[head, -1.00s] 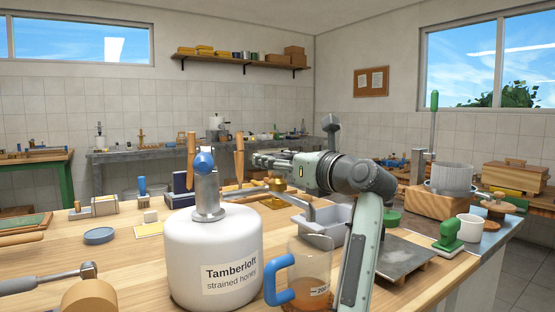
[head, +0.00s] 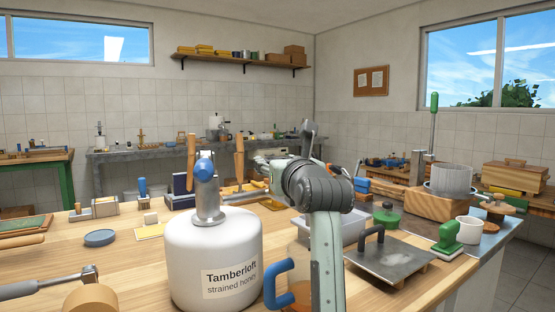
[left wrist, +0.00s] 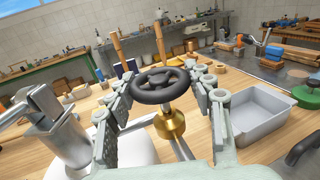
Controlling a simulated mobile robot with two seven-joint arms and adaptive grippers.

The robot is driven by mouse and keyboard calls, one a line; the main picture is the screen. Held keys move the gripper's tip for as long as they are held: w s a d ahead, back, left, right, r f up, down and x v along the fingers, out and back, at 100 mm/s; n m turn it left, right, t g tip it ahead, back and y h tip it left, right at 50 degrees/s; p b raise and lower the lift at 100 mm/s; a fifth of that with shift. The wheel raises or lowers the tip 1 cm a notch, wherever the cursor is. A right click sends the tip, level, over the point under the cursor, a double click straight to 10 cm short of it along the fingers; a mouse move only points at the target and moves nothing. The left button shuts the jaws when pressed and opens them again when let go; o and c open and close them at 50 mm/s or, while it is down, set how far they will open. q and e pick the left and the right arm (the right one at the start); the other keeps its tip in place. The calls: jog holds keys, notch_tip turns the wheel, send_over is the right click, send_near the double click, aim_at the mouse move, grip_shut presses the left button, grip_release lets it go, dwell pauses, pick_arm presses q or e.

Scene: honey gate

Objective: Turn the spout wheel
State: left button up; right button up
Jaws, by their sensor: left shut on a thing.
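The spout wheel (left wrist: 160,86) is a black spoked ring on a brass valve (left wrist: 171,123) in the left wrist view. My left gripper (left wrist: 163,72) has its two fingers on either side of the wheel and is shut on its rim. In the head view the wheel and the fingertips are hidden behind my arm. The white honey tank (head: 212,255), labelled Tamberloft, stands in front of the arm's left side. A jug with a blue handle (head: 277,285) stands beside the tank, partly behind my arm. My right gripper is not in view.
A grey metal tray (left wrist: 258,115) lies right of the wheel.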

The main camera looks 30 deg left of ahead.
pick_arm(q)
jog(key=shift+s+a+m+t+h+p, duration=0.1)
jog(key=shift+m+t+h+p, duration=0.35)
jog(key=shift+m+t+h, duration=1.35)
jog(key=shift+h, duration=0.4)
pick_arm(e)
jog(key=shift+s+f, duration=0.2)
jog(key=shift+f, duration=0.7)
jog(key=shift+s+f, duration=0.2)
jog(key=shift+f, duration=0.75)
pick_arm(q)
jog(key=o, duration=1.2)
jog(key=v, duration=0.7)
jog(key=shift+s+d, duration=0.15)
jog(key=shift+d, duration=0.1)
